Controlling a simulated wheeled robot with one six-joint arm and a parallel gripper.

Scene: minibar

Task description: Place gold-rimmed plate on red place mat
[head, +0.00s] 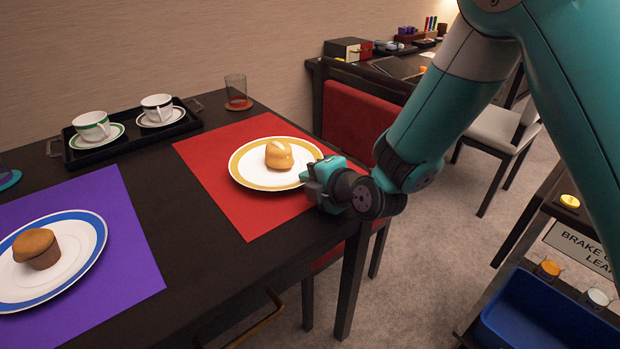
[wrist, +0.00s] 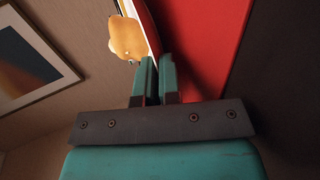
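The gold-rimmed plate (head: 247,178) is white with a gold band and carries a bread roll (head: 279,155). It is over the red place mat (head: 220,193), within its right part; I cannot tell whether its base touches the mat. My gripper (head: 318,172) is at the plate's right rim, low over the mat's right edge. In the wrist view my two fingers (wrist: 156,78) are close together with the thin plate edge (wrist: 153,38) running down between them. The roll (wrist: 127,38) and the red mat (wrist: 205,45) show on either side. The fingertip contact is partly hidden.
A purple mat (head: 138,262) holds a blue-rimmed plate (head: 75,272) with a muffin (head: 37,248). A black tray (head: 140,142) with two cups and a glass (head: 236,90) stand at the back. A red chair (head: 355,118) is beyond the table. Dark tabletop is bare between the mats.

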